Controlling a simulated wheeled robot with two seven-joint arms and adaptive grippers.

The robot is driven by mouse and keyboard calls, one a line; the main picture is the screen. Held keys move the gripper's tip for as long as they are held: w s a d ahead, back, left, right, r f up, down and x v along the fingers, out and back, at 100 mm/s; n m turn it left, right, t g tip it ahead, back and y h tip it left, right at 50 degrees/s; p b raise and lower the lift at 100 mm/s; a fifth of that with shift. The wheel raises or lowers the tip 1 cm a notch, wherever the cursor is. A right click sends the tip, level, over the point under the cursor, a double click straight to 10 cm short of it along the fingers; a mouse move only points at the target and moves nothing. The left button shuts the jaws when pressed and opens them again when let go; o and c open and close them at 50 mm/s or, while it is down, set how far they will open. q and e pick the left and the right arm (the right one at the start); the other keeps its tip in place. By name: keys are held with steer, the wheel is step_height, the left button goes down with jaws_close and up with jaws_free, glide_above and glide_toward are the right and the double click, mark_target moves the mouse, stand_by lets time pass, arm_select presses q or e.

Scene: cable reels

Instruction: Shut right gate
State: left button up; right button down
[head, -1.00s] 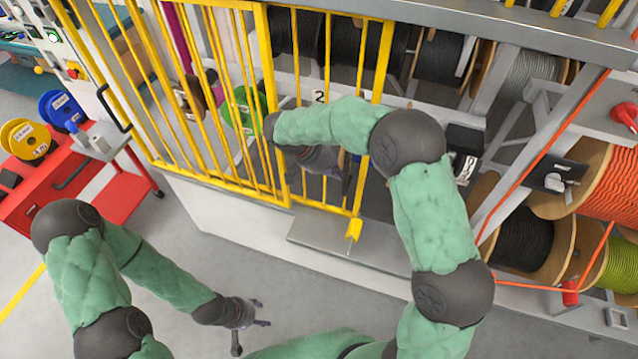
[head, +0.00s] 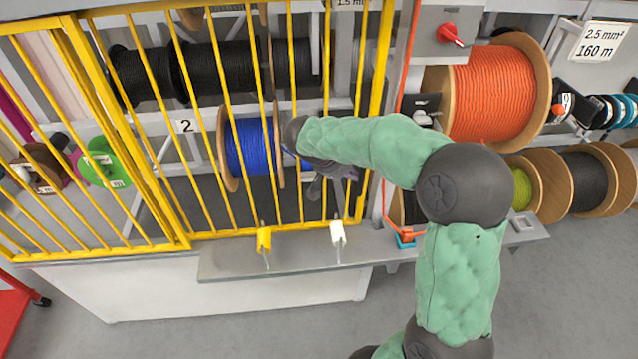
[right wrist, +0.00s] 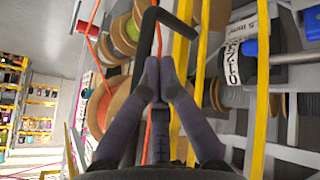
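The right gate (head: 247,235) is a yellow barred panel in front of the reels in the head view. Its right upright stands close to the grey post (head: 399,110); a narrow strip shows between them, and I cannot tell whether they touch. My right gripper (head: 330,178) is at the gate's right part, partly hidden by my forearm. In the right wrist view its fingers (right wrist: 160,68) are together, with nothing visible between the tips. A black bent handle (right wrist: 150,22) runs right beside and behind them; contact is unclear. My left gripper is out of view.
A yellow peg (head: 264,240) and a white peg (head: 338,234) stand on the grey ledge (head: 300,255). A blue reel (head: 250,147) is behind the bars. An orange reel (head: 492,92) is at right.

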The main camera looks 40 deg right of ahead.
mark_target(365, 171)
steer(key=shift+s+d+b, duration=0.25)
steer(key=shift+s+d, duration=0.35)
steer(key=shift+d, duration=0.25)
steer(key=shift+s+d+b, duration=0.2)
steer(key=shift+s+d, duration=0.4)
steer(key=shift+d, duration=0.25)
steer(key=shift+r, duration=0.15)
